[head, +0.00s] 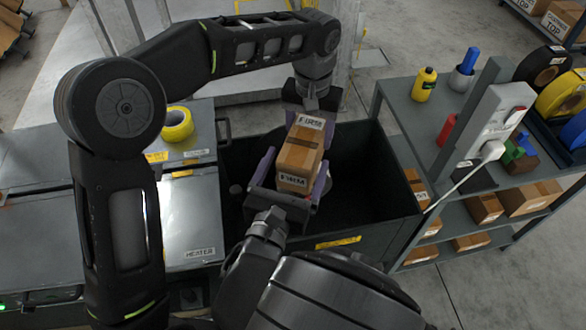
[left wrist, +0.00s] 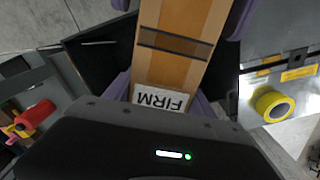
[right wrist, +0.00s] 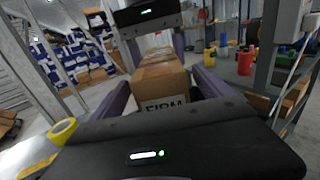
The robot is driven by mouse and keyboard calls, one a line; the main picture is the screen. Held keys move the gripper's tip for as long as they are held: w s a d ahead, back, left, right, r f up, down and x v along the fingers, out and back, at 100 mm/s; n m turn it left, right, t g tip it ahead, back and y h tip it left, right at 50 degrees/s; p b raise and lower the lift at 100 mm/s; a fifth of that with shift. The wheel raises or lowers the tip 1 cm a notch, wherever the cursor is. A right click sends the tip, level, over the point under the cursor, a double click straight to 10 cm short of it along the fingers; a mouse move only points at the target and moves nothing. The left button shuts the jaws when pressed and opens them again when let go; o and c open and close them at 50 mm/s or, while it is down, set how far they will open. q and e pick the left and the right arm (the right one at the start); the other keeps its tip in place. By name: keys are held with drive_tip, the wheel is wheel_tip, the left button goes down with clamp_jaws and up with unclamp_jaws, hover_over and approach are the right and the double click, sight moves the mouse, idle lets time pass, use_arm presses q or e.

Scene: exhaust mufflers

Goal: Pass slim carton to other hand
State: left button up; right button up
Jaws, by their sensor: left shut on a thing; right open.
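The slim carton (head: 300,152) is a brown box with white FIRM labels, held above a dark open bin. My left gripper (head: 309,112) is shut on its far end; in the left wrist view the carton (left wrist: 175,65) lies between the purple fingers. My right gripper (head: 293,175) is open at the near end, one purple finger on each side of the carton. In the right wrist view the carton (right wrist: 160,80) stands between these spread fingers, with my left gripper (right wrist: 150,22) behind it. Whether the right fingers touch it cannot be told.
The dark bin (head: 372,205) lies below the carton. A grey bench with a HEATER label (head: 195,220) and yellow tape roll (head: 177,124) stands at left. At right, a shelf unit (head: 405,110) carries a yellow bottle (head: 424,84), a power strip (head: 490,125) and boxes.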

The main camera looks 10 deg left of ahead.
sight(304, 144)
drive_tip(key=w, duration=0.3)
drive_tip(key=w+d, duration=0.1)
drive_tip(key=w, duration=0.2)
drive_tip(key=shift+d, duration=0.1)
drive_tip(key=shift+s, duration=0.1)
drive_tip(key=c, duration=1.8)
use_arm(q)
drive_tip(key=o, duration=1.8)
